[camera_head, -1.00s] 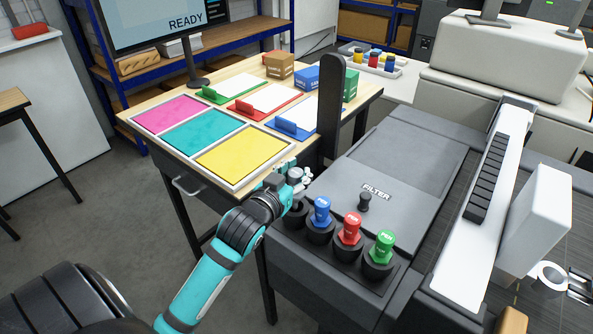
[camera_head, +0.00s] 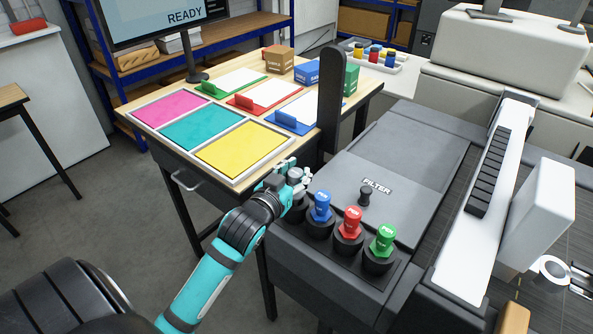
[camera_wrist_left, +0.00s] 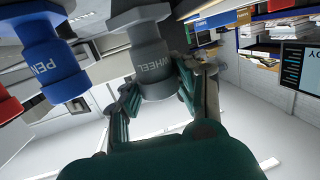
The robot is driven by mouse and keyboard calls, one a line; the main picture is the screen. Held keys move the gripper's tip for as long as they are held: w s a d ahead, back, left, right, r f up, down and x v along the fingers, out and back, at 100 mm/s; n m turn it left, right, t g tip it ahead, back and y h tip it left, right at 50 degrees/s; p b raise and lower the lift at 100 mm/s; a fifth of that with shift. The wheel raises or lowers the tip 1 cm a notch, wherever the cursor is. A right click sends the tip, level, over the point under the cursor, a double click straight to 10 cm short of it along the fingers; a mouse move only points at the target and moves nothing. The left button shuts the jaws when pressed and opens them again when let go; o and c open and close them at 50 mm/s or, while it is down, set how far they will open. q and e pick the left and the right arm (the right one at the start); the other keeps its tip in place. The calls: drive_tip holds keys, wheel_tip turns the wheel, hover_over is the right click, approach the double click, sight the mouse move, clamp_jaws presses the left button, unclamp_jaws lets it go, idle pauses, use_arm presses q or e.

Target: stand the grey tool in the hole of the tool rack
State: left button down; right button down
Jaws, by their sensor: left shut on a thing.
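In the head view my left gripper (camera_head: 290,180) is at the left end of the tool rack (camera_head: 330,262), over the leftmost black holder (camera_head: 297,212). The grey tool's pale top (camera_head: 295,172) shows between the fingers. The tool looks lined up with that holder; I cannot tell how deep it sits, since the fingers hide part of it. My right gripper is not in view.
A blue tool (camera_head: 322,204), a red tool (camera_head: 352,221) and a green tool (camera_head: 384,239) stand in the neighbouring holders; the blue one is close beside my gripper. Behind is a table with colour panels (camera_head: 240,150). A dark upright post (camera_head: 330,100) stands beyond the gripper.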

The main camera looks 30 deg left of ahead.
use_arm(q)
drive_tip(key=shift+f+b, duration=0.45)
drive_tip(key=shift+f, duration=0.5)
drive_tip(key=c, duration=0.8)
unclamp_jaws()
drive_tip(key=v, duration=1.2)
drive_tip(key=shift+f, duration=0.1)
